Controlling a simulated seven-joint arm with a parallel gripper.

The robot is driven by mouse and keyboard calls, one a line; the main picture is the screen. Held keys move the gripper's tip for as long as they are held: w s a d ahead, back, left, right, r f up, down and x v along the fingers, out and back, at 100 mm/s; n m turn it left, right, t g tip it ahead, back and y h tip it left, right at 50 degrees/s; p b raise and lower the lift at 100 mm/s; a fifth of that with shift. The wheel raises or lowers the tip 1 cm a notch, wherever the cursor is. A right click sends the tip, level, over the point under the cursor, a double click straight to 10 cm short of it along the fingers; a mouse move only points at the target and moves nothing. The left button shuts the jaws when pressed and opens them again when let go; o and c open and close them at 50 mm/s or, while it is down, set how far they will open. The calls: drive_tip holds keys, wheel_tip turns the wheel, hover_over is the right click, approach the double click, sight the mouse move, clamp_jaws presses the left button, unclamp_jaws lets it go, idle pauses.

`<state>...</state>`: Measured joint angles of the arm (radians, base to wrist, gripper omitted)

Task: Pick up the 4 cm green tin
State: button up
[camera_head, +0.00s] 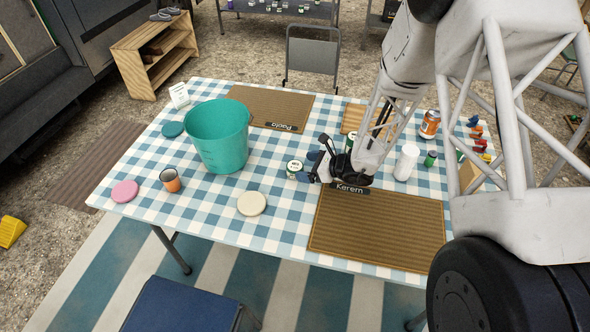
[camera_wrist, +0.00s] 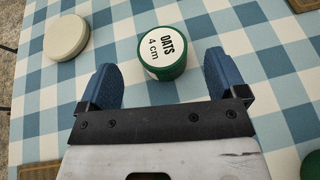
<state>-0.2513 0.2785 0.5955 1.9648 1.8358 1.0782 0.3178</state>
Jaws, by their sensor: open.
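The green tin (camera_wrist: 162,52) has a white lid label reading "OATS 4 cm". It stands upright on the checked tablecloth, and in the head view the tin (camera_head: 294,169) is near the middle of the table. My gripper (camera_wrist: 162,85) is open, with its blue fingers on either side of the space just in front of the tin. No touch between the fingers and the tin shows. In the head view my gripper (camera_head: 312,167) is just right of the tin, low over the table.
A cream disc (camera_head: 251,203) lies left of the tin. A teal bucket (camera_head: 218,137) stands further left, near an orange-and-grey cup (camera_head: 170,180). A brown "Kerem" placemat (camera_head: 375,226) lies at the front right. A white cylinder (camera_head: 406,162) and an orange can (camera_head: 430,124) stand right of my arm.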

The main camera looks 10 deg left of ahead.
sight(293, 165)
drive_tip(key=shift+a, duration=0.1)
drive_tip(key=shift+x, duration=2.55)
drive_tip(key=c, duration=1)
drive_tip(key=shift+r, duration=0.15)
drive_tip(key=shift+c, duration=0.2)
drive_tip(key=shift+r, duration=0.8)
drive_tip(key=shift+s+r, duration=0.1)
drive_tip(key=shift+r, duration=0.75)
drive_tip(key=s+d, duration=0.2)
drive_tip(key=s, duration=0.2)
drive_tip(key=s+d+r, duration=0.1)
drive_tip(key=s+d, duration=0.2)
drive_tip(key=s, duration=0.2)
drive_tip(key=s+d, duration=0.3)
drive_tip(key=s, duration=0.1)
drive_tip(key=shift+s+r, duration=0.15)
drive_tip(key=shift+s, duration=0.25)
